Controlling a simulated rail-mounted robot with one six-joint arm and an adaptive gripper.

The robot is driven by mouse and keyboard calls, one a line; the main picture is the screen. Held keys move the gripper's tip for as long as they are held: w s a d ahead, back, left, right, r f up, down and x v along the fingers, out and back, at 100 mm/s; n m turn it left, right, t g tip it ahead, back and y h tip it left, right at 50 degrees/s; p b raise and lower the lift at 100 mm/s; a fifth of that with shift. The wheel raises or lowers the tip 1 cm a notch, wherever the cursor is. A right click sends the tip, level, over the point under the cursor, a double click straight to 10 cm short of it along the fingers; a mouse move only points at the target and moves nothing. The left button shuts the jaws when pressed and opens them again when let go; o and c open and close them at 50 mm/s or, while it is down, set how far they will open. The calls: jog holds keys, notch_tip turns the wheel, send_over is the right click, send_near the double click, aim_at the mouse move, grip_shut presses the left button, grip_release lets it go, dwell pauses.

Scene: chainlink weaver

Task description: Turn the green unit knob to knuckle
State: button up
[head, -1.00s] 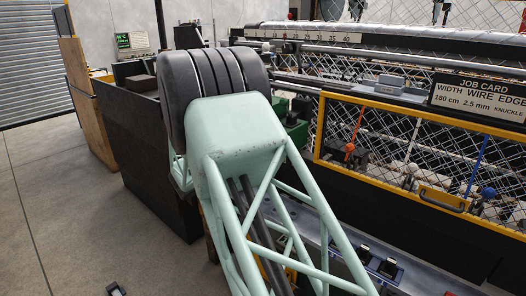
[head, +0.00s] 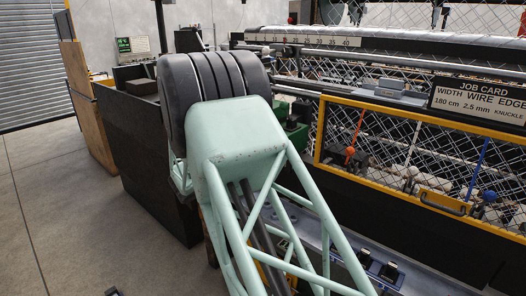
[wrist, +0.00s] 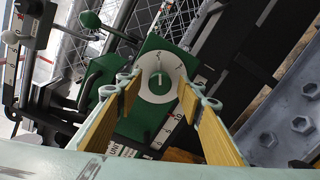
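The green unit (wrist: 172,59) is ahead of my gripper in the wrist view. Its face has a white dial (wrist: 149,64) with a green knob (wrist: 158,82) at the centre, bearing a white pointer mark. Marks stand around the dial, too small to read. My gripper (wrist: 160,90) is open, with its yellow-padded fingers on either side of the knob in the picture. Nothing is between them, and I cannot tell how far off the knob is. In the head view, my own arm hides my gripper and most of the green unit (head: 297,130).
A scale strip (wrist: 164,132) lies below the dial. A lever with a green knob (wrist: 90,19) is at upper left. In the head view, a yellow-framed mesh guard (head: 390,165) and a job card (head: 482,98) reading "KNUCKLE" are on the right. The floor (head: 70,220) at left is mostly clear.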

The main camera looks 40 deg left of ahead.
jog(key=shift+s, duration=0.1)
jog(key=s, duration=1.1)
jog(key=shift+s+a+r, duration=0.15)
jog(key=shift+s+r, duration=0.05)
jog(key=shift+s, duration=0.15)
dwell(0.4)
